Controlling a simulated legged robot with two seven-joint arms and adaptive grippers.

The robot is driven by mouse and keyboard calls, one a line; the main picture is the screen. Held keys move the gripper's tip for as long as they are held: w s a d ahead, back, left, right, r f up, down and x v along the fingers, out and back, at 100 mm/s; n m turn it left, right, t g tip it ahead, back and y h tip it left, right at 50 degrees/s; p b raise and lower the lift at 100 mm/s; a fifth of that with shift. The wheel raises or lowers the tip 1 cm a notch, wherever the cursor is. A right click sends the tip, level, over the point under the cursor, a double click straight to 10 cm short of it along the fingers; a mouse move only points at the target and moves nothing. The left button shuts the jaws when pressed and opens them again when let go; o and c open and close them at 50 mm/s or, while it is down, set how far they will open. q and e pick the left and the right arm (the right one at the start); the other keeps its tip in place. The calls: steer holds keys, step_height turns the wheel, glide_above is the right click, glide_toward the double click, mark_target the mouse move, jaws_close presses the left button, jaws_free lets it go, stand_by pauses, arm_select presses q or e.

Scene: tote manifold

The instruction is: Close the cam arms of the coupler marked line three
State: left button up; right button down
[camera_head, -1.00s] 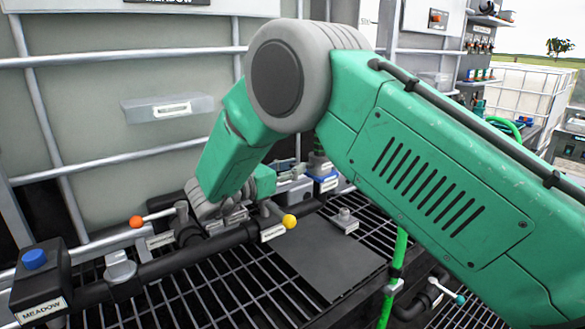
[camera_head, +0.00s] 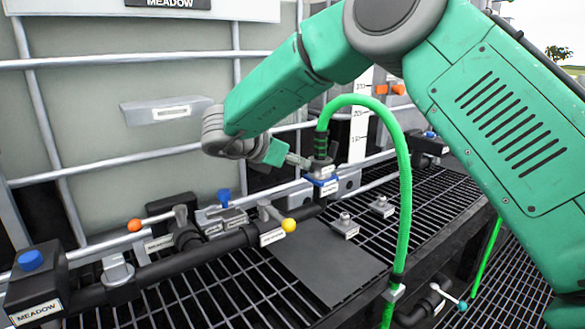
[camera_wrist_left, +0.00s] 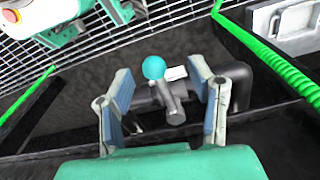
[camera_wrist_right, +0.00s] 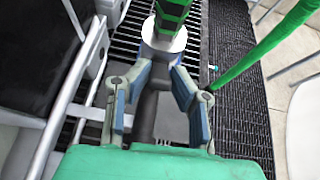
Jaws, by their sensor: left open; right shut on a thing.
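The coupler (camera_head: 322,170) is a grey fitting on the end of the green hose, upright above a blue band on the manifold. My right gripper (camera_head: 293,159) reaches it from the left in the head view. In the right wrist view, the gripper's fingers (camera_wrist_right: 163,72) close around the grey coupler collar (camera_wrist_right: 165,42). The cam arms are hidden or too small to make out, and I cannot read a line three mark. My left gripper (camera_wrist_left: 162,105) is open and empty, with a teal-balled valve handle (camera_wrist_left: 154,68) seen between its fingers.
The green hose (camera_head: 402,170) arches right of the coupler and drops past the bench edge. Orange (camera_head: 135,225) and yellow (camera_head: 289,225) ball handles and a blue knob (camera_head: 224,196) stand along the black manifold. A dark plate (camera_head: 320,265) lies bare on the grating.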

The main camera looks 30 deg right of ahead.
arm_select(q)
steer(key=shift+r+p, duration=0.3)
arm_select(e)
steer(key=shift+s+d+r+y, duration=0.1)
steer(key=shift+d+y, duration=0.4)
steer(key=shift+y, duration=0.5)
arm_select(q)
steer(key=shift+r+p, duration=0.5)
arm_select(e)
steer(key=shift+d+r+y, duration=0.2)
steer(key=shift+d+y, duration=0.05)
steer(key=shift+y, duration=0.55)
arm_select(q)
steer(key=shift+d+r+p, duration=0.1)
steer(key=shift+r+p, duration=0.85)
steer(key=shift+r, duration=0.05)
arm_select(e)
steer(key=shift+d+g+y, duration=0.2)
steer(key=shift+y, duration=0.45)
steer(key=shift+d+g+y, duration=0.15)
steer(key=shift+g+y, duration=0.05)
steer(key=shift+y, duration=0.45)
